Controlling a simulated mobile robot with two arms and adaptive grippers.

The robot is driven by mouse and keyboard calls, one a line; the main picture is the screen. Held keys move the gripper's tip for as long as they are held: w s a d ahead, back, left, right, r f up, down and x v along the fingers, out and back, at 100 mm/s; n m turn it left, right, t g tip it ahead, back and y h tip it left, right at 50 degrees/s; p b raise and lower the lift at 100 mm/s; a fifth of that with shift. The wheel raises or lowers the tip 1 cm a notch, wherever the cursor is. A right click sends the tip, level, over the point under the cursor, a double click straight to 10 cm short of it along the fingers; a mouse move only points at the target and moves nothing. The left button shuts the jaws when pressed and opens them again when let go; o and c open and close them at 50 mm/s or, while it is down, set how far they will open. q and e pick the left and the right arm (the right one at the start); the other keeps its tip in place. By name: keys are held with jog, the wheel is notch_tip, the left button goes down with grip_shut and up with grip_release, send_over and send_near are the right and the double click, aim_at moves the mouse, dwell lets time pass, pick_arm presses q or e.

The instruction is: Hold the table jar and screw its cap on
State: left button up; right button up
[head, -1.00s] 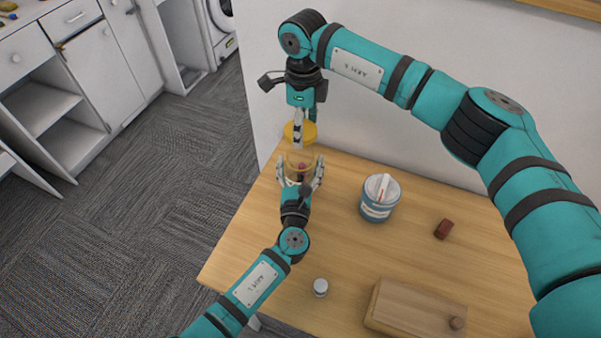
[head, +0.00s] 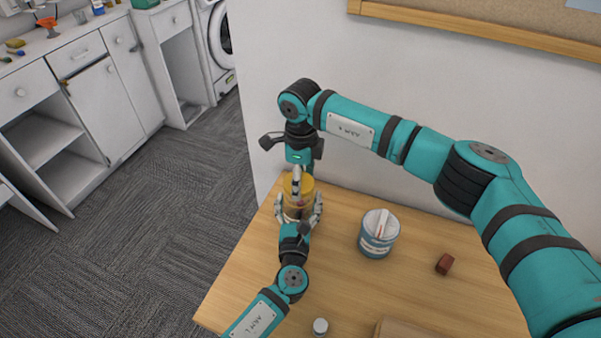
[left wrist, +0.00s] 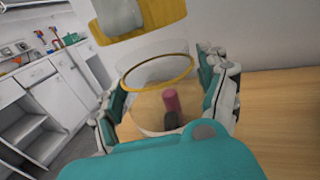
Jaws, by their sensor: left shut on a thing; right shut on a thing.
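The table jar (left wrist: 150,108) is clear glass with an amber ring around its upper part, and stands upright at the table's far left corner. A dark red thing (left wrist: 171,100) shows through its wall. My left gripper (head: 300,207) is shut around the jar from the near side, with a finger on each side of it. The cap (head: 306,184) is yellow and held above the jar by my right gripper (head: 297,183), which points down and is shut on it. In the left wrist view the cap (left wrist: 150,22) hangs above the jar's mouth, apart from it.
A blue and white tub (head: 378,236), a small red-brown block (head: 444,264) and a small grey-topped bottle (head: 320,327) stand on the wooden table (head: 260,275). A wooden box (head: 420,331) is at the near edge. A wall rises behind the table.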

dwell(0.5)
jog(key=shift+f, duration=0.9)
jog(key=shift+f, duration=0.55)
